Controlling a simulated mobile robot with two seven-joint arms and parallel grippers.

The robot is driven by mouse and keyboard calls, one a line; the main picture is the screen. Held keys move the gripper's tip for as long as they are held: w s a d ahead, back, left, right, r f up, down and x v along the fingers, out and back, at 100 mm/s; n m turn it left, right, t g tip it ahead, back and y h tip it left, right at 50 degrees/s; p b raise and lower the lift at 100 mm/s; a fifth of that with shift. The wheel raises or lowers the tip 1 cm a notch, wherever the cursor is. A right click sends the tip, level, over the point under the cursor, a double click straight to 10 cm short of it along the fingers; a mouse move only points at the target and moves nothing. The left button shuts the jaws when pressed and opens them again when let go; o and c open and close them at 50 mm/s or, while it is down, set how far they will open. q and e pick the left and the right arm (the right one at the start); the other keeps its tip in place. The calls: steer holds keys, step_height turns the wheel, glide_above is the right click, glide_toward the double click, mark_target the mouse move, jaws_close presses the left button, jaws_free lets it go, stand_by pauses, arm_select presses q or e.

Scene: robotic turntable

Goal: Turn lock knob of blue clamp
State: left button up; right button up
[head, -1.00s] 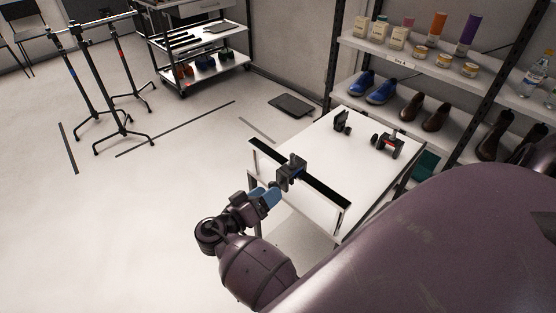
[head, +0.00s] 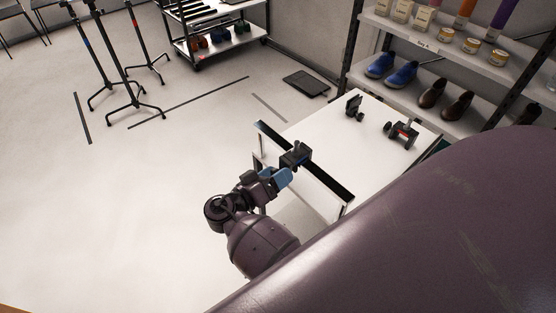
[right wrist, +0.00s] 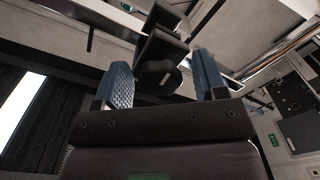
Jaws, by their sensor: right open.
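A dark clamp (head: 297,154) sits on the black rail along the near edge of the white table. Its blue marking is hard to make out now. My right gripper (head: 281,175) is at the clamp's near, lower side, with blue fingers. In the right wrist view the two blue fingers of my right gripper (right wrist: 162,70) are apart. The clamp's round black knob (right wrist: 157,76) shows between and just beyond them, with the dark clamp body above it. I cannot tell whether a finger touches the knob. My left gripper is not in view.
A clamp with a red part (head: 403,133) and a small black clamp piece (head: 354,106) stand on the white table (head: 335,132). A shelf with shoes and jars (head: 430,75) is behind at the right. Floor at the left is mostly clear, with black stands (head: 120,60) further back.

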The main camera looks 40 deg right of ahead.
steer(key=c, duration=0.9)
steer(key=shift+r, duration=0.1)
